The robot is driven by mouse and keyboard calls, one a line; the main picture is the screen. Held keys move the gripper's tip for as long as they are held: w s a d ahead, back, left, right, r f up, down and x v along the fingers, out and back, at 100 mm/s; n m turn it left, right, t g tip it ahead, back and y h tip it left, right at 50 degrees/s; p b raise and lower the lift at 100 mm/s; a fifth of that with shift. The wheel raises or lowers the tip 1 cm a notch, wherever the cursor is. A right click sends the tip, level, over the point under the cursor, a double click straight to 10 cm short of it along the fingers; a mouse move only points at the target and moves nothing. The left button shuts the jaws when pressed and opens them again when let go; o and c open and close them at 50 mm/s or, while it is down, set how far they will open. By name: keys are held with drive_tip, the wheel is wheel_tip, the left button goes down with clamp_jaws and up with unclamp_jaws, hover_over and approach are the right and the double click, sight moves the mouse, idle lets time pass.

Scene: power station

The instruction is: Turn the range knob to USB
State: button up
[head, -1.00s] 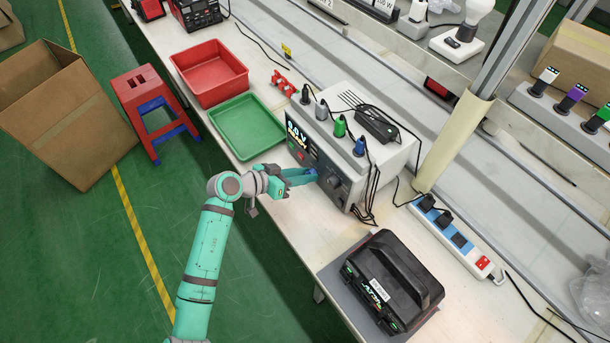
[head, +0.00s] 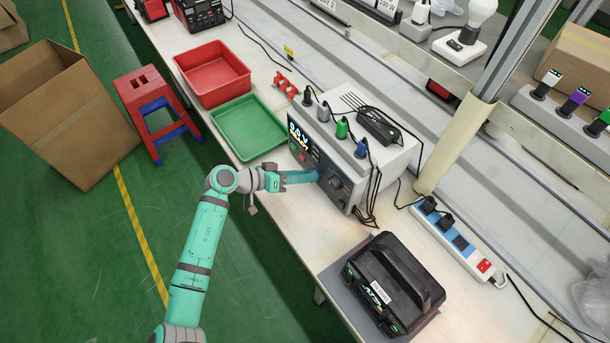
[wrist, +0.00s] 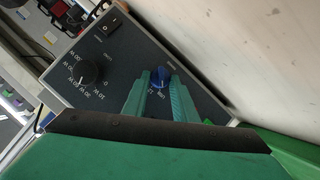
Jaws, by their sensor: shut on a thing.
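The power unit (head: 393,158) is a light grey box with a dark front panel, standing on the workbench. My gripper (head: 312,176) reaches its panel from the left in the head view. In the wrist view the blue range knob (wrist: 160,73) sits between the two green fingers of my gripper (wrist: 161,84), which are shut on it. Small white marks lie around this knob, one reading like USB below it; the fingers cover part of the scale. The knob's exact pointing is hard to tell. The lit display (head: 298,136) is too blurred to read surely.
A black knob with a watt scale (wrist: 88,73) and a rocker switch (wrist: 108,24) share the panel. A green tray (head: 248,128) and red tray (head: 212,75) stand left of the unit. A black case (head: 393,280) sits to its right. Cables hang at the unit's right side.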

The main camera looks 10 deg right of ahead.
drive_tip(key=o, duration=1)
drive_tip(key=shift+o, duration=0.2)
drive_tip(key=v, duration=1)
drive_tip(key=shift+a, duration=0.45)
drive_tip(key=shift+s, duration=0.1)
